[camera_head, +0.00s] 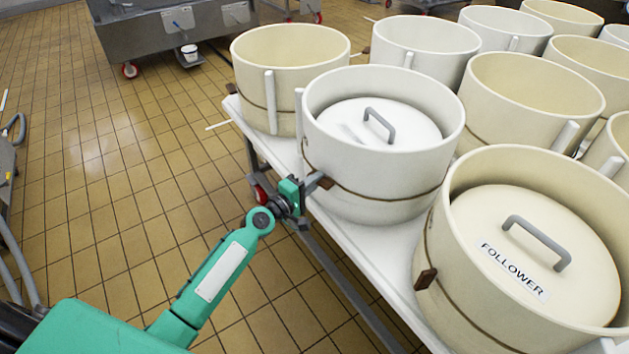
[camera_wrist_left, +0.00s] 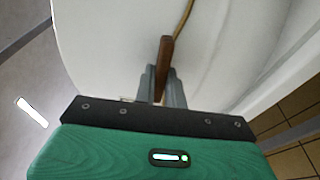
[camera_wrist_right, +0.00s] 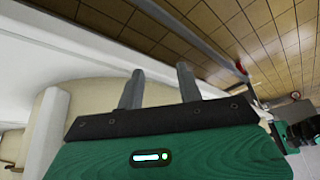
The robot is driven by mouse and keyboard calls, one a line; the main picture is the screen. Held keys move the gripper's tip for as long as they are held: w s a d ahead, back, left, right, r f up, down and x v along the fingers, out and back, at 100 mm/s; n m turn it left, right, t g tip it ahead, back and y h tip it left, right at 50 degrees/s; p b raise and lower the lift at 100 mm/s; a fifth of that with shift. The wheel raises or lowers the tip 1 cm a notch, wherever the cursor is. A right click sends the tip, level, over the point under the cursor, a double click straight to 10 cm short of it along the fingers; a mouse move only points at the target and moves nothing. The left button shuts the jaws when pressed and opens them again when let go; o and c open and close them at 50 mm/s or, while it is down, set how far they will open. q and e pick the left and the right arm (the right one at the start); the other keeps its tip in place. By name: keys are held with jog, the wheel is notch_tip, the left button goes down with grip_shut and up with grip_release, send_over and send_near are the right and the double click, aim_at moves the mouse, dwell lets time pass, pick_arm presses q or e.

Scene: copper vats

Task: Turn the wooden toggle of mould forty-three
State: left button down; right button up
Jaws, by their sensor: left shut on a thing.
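A white mould (camera_head: 383,178) stands near the table's left edge, with a lid and grey handle inside it. Its wooden toggle (camera_head: 324,181) sits on its near left side, at a brown cord round the wall. My left gripper (camera_head: 305,190) is shut on the toggle, which also shows upright between its fingers in the left wrist view (camera_wrist_left: 166,55). I cannot read a number on the mould. My right gripper (camera_wrist_right: 158,72) shows only in its own wrist view, its fingers apart and empty beside a pale curved mould wall (camera_wrist_right: 95,100).
A cream mould (camera_head: 440,240) with a lid marked FOLLOWER stands close at the right, its own brown toggle (camera_head: 427,278) on its left side. Another cream mould (camera_head: 290,85) stands behind. Several more fill the white table (camera_head: 362,262). Tiled floor (camera_head: 110,180) lies open at the left.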

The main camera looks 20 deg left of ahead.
dwell(0.4)
pick_arm(q)
jog(key=c, duration=1.5)
grip_release()
pick_arm(e)
jog(key=shift+a, duration=0.15)
pick_arm(q)
jog(key=shift+o, duration=0.2)
